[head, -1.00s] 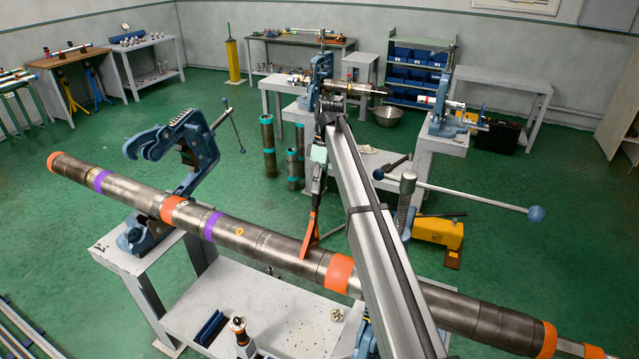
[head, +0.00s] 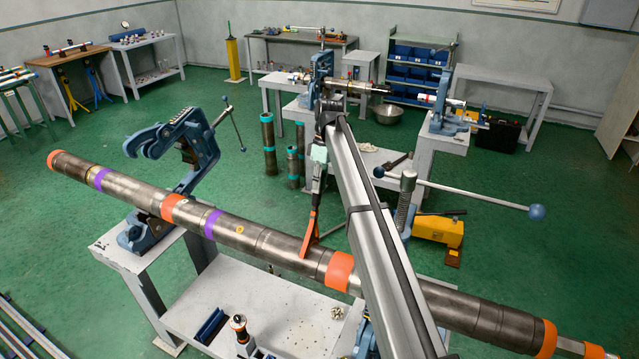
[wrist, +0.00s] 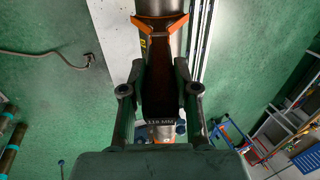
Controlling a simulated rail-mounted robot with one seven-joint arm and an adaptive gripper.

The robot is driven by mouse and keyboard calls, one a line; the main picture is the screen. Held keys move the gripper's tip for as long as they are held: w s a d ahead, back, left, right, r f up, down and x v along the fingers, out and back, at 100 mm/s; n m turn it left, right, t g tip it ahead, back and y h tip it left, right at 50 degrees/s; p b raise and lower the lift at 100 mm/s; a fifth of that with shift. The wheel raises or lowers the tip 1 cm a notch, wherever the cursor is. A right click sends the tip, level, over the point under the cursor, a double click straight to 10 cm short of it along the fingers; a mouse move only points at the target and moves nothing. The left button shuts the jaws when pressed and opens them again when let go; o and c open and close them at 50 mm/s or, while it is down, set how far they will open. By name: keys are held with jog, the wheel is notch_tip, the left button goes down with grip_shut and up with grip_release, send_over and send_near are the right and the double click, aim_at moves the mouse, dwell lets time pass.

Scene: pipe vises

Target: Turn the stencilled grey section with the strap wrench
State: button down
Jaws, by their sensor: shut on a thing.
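A long grey pipe (head: 275,243) with orange and purple bands runs across the head view. A small yellow mark (head: 240,230) shows on its middle stretch; its lettering is too small to read. The strap wrench has an orange head (head: 312,238), which lies against the pipe right of that mark, left of an orange band. My gripper (head: 319,163) is above the pipe, shut on the wrench's dark handle. The strap's wrap around the pipe is hidden.
An open blue vise (head: 170,150) stands under the pipe at left on a pale bench (head: 185,315). A long bar with a blue ball end (head: 536,213) sticks out at right. Teal-banded pipes (head: 268,145) stand behind.

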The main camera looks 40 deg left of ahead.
jog(key=shift+s+d+f, duration=0.15)
jog(key=shift+s+f, duration=0.15)
jog(key=shift+f, duration=0.2)
dwell(1.1)
jog(key=shift+t, duration=0.8)
jog(key=shift+s+d+r+b, duration=0.15)
jog(key=shift+s+d+b, duration=0.1)
jog(key=shift+s, duration=0.4)
jog(key=shift+s+d+r+b, duration=0.1)
jog(key=shift+s+b, duration=0.1)
jog(key=shift+s, duration=0.5)
jog(key=shift+s+d+r+b, duration=0.15)
jog(key=shift+s+d+b, duration=0.1)
jog(key=shift+s, duration=0.4)
jog(key=shift+t+y, duration=0.4)
jog(key=shift+t, duration=0.5)
jog(key=shift+s+d+r+b, duration=0.1)
jog(key=shift+s+d+b, duration=0.1)
jog(key=shift+s, duration=0.5)
jog(key=shift+s+d+f+b, duration=0.1)
jog(key=shift+s+d+b, duration=0.05)
jog(key=shift+s, duration=0.55)
jog(key=shift+s+d+r+b, duration=0.1)
jog(key=shift+s+d+b, duration=0.1)
jog(key=shift+s, duration=0.5)
